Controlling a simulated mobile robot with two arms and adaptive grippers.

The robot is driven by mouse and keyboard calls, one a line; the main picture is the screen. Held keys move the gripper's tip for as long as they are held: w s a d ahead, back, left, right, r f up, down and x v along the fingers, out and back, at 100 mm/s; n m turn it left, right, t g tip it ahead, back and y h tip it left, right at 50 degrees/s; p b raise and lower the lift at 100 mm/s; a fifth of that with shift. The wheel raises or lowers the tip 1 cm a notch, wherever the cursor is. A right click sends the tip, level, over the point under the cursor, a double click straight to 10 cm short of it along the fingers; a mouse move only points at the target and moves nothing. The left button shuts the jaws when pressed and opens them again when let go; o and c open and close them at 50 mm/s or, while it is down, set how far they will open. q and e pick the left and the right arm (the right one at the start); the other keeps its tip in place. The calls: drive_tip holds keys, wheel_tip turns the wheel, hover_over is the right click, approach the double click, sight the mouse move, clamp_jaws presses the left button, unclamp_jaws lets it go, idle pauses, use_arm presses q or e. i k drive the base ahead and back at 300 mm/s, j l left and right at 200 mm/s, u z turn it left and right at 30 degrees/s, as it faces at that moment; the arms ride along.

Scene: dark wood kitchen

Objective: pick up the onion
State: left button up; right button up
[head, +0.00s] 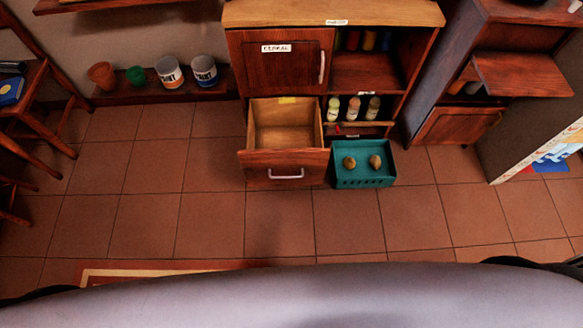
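A teal crate (364,183) stands on the tiled floor at the right of the open drawer. Two small round brownish-tan things lie in it, one at the left (349,162) and one at the right (375,161). They could be onions or potatoes; they are too small to tell. No other onion-like thing shows. Neither of my grippers is in view.
An open, empty-looking drawer (284,138) juts from the wooden cabinet (285,62) beside the crate. Bottles (353,109) stand on its low shelf. Pots and paint cans (169,73) line a ledge at left. A stool (38,120) stands far left. Floor in front is clear.

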sight(349, 163)
drive_tip(key=l+z, duration=0.2)
drive_tip(key=l, duration=1.2)
drive_tip(key=i, duration=0.05)
